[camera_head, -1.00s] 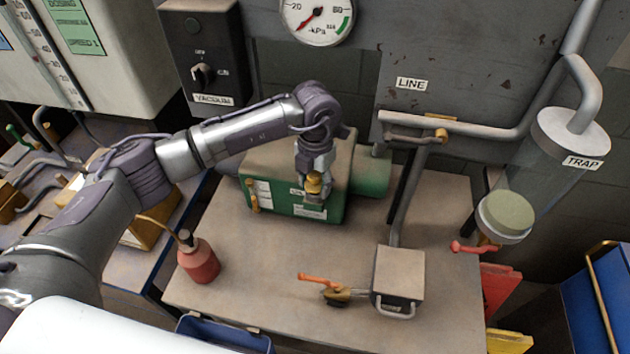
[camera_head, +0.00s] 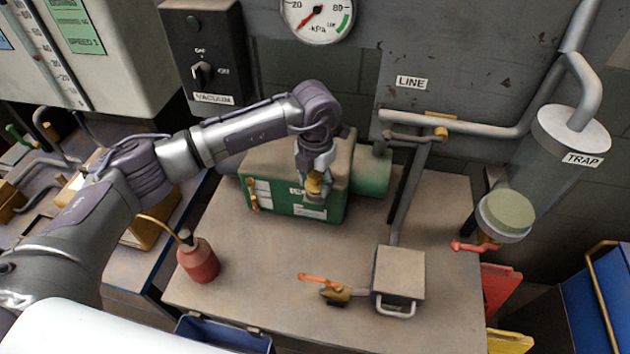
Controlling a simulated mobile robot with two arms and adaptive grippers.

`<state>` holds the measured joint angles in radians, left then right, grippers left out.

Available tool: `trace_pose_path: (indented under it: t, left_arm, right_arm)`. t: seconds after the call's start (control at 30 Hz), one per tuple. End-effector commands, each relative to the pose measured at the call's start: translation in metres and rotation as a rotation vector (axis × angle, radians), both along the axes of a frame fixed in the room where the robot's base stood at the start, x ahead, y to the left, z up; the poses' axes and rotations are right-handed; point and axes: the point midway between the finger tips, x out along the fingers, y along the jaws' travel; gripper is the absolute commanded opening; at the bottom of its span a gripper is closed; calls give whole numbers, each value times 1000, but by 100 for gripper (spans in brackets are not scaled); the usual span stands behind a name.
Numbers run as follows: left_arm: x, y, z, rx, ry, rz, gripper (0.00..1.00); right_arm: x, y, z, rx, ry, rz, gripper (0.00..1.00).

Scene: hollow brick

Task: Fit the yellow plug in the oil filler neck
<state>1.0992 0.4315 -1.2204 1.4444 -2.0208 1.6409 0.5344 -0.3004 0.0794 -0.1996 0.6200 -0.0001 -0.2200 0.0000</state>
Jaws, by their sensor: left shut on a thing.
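The yellow plug (camera_head: 314,183) shows between the fingers of my left gripper (camera_head: 314,188), which is shut on it. The gripper points down in front of the green pump housing (camera_head: 290,200) in the middle of the bench. The oil filler neck is hidden or too small to make out behind the gripper. I cannot tell whether the plug touches the neck. My right gripper is not in view.
A red oil can (camera_head: 198,262) stands at the bench's left. A grey box (camera_head: 398,272) and an orange-handled valve (camera_head: 325,287) are at the front right. Pipes rise behind to the glass trap (camera_head: 540,165). The bench (camera_head: 262,290) is clear in front of the pump.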

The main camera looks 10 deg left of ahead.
Motion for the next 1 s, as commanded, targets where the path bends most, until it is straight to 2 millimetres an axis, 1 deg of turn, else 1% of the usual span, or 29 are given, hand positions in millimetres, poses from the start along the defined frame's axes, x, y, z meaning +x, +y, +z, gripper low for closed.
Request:
trace_pose_path:
  t: [0.03,0.1,0.13,0.3,0.67,0.77,0.87,1.0]
  left_arm:
    - [-5,1,-11,8,19,-1,19]
    - [-5,1,-13,8,19,0,19]
    - [-5,1,-13,7,18,0,50]
    - [-5,1,-12,7,19,0,78]
    - [-3,1,-8,5,11,0,78]
    - [-3,1,-5,4,9,0,78]
    - [-2,1,5,4,6,0,78]
    - [-2,1,29,3,5,-1,78]
  right_arm:
    - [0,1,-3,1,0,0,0]
    - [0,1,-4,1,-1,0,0]
    - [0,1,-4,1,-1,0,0]
    - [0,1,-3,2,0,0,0]
    - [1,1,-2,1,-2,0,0]
    - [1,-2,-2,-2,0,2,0]
    - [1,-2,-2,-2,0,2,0]
    - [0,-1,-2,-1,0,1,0]
